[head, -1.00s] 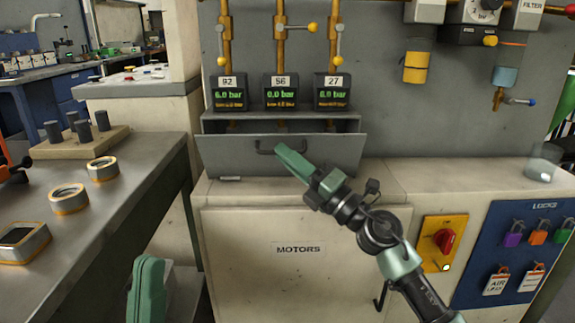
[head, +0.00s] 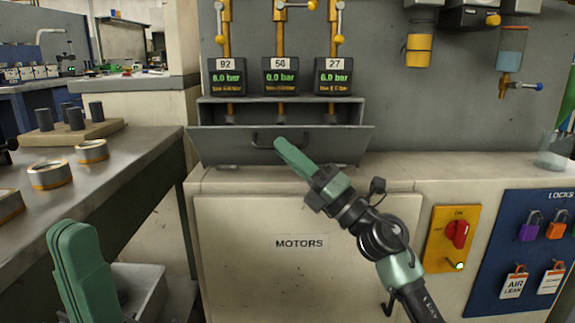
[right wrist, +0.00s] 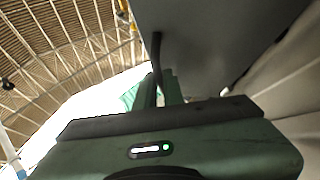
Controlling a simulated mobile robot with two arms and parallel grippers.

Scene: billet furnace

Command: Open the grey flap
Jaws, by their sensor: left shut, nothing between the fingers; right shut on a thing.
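The grey flap (head: 225,146) is on the low box under the gauges. It leans outward at the top, with a dark gap open behind its upper edge. Its dark bar handle (head: 262,147) is on the front face. My right gripper (head: 281,146) is shut on the right part of this handle. In the right wrist view the handle (right wrist: 157,52) runs down between the fingers, beside the flap's face (right wrist: 210,40); the exact grip is partly hidden. My left gripper (head: 73,235) is shut and empty at the lower left, away from the flap.
Three gauges (head: 281,77) stand on the box above the flap. The MOTORS cabinet (head: 300,215) is below it. A metal workbench (head: 110,165) with rings is at left. A red rotary switch (head: 457,234) and a blue lock board (head: 500,250) are at right.

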